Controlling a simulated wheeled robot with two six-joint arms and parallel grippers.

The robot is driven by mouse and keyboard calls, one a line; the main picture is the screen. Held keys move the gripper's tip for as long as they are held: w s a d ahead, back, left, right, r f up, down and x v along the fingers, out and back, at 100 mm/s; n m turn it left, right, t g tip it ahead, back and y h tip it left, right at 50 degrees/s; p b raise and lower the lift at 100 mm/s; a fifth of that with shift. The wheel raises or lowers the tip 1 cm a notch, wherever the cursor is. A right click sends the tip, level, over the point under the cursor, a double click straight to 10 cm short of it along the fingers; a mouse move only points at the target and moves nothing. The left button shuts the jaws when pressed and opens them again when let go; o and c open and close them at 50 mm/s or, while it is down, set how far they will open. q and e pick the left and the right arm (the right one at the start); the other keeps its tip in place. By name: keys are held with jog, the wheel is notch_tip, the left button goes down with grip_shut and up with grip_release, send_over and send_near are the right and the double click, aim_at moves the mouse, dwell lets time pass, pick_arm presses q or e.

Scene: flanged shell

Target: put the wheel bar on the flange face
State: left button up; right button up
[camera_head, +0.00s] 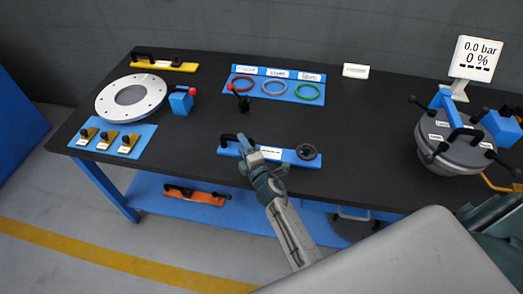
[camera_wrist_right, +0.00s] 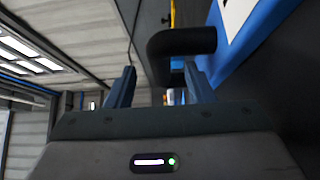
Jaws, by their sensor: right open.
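The wheel bar (camera_head: 284,156) is a blue bar with a white label, a black handle at its left end and a dark wheel (camera_head: 306,152) at its right. It lies near the table's front edge. My right gripper (camera_head: 245,146) is at the handle end, open. In the right wrist view the black handle (camera_wrist_right: 182,42) shows just beyond the open fingers (camera_wrist_right: 160,86); I cannot tell whether they touch it. A pale ring with bolt holes (camera_head: 108,99) lies at the table's left; I cannot tell whether it is the flange face. My left gripper is out of view.
The dark table (camera_head: 375,125) also bears a blue panel with three rings (camera_head: 295,95), a yellow bar (camera_head: 180,66), a blue block (camera_head: 181,102) and a grey lidded vessel (camera_head: 440,160) with a gauge sign (camera_head: 474,57). An orange bar (camera_head: 205,197) lies on the lower shelf.

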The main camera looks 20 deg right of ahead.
jog(key=shift+w+f, duration=0.1)
jog(key=shift+w, duration=1.35)
jog(key=shift+s, duration=0.1)
jog(key=shift+c, duration=1.1)
grip_shut()
jog(key=shift+r, duration=0.2)
